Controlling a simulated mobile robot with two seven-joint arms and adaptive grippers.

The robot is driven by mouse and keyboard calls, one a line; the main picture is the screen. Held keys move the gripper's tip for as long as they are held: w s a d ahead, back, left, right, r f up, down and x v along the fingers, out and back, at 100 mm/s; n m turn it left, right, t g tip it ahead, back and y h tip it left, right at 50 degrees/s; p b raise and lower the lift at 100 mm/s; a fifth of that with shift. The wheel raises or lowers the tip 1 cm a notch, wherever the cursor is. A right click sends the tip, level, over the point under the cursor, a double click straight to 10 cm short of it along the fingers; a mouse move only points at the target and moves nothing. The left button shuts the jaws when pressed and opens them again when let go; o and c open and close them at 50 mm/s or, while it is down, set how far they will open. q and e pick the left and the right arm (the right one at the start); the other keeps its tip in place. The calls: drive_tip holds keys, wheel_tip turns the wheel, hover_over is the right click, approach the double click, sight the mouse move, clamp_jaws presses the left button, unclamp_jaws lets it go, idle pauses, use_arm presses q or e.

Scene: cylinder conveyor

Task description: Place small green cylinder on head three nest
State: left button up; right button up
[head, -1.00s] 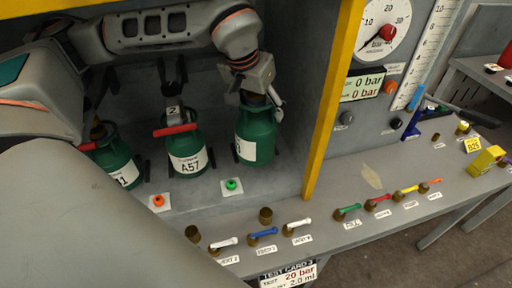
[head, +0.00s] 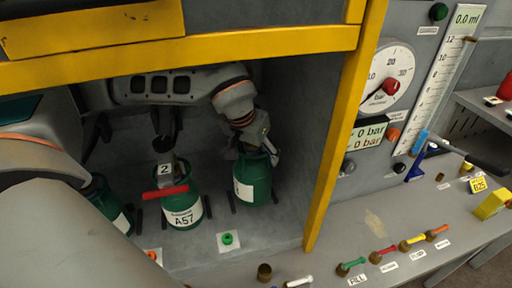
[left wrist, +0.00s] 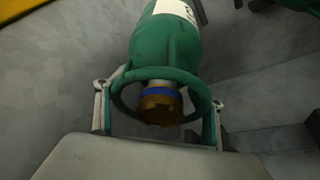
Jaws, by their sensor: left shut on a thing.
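My left gripper (head: 257,147) is shut on the collar at the top of a small green cylinder (head: 255,180) with a white label, at the right of the bay. It is upright in the head view, between two dark rails; I cannot tell whether it rests on the nest floor. In the left wrist view the cylinder (left wrist: 168,45) shows its green ring collar and brass valve (left wrist: 160,106) between the fingers. The head-three marking is not visible. A green cylinder (head: 182,211) labelled A57 stands to its left, below a tag "2" and a red handle. My right gripper is not in view.
Another green cylinder (head: 108,205) is partly hidden behind my arm. The yellow post (head: 343,130) and top beam (head: 250,45) frame the bay. A green button (head: 227,238) lies in front. The gauge panel (head: 388,78) and shelf with coloured levers (head: 384,252) are right.

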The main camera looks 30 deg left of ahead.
sight(249, 146)
use_arm(q)
drive_tip(key=shift+w+f, duration=0.15)
drive_tip(key=shift+f, duration=1.6)
drive_tip(key=o, duration=1.9)
drive_tip(key=shift+f, duration=0.2)
drive_tip(key=shift+o, duration=1)
drive_tip(key=shift+s, duration=0.2)
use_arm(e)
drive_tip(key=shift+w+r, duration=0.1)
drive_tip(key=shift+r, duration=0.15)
use_arm(q)
drive_tip(key=shift+r, duration=0.1)
drive_tip(key=v, duration=1)
drive_tip(key=shift+r, duration=0.4)
drive_tip(key=shift+s+r, duration=0.35)
drive_tip(key=shift+r, duration=0.25)
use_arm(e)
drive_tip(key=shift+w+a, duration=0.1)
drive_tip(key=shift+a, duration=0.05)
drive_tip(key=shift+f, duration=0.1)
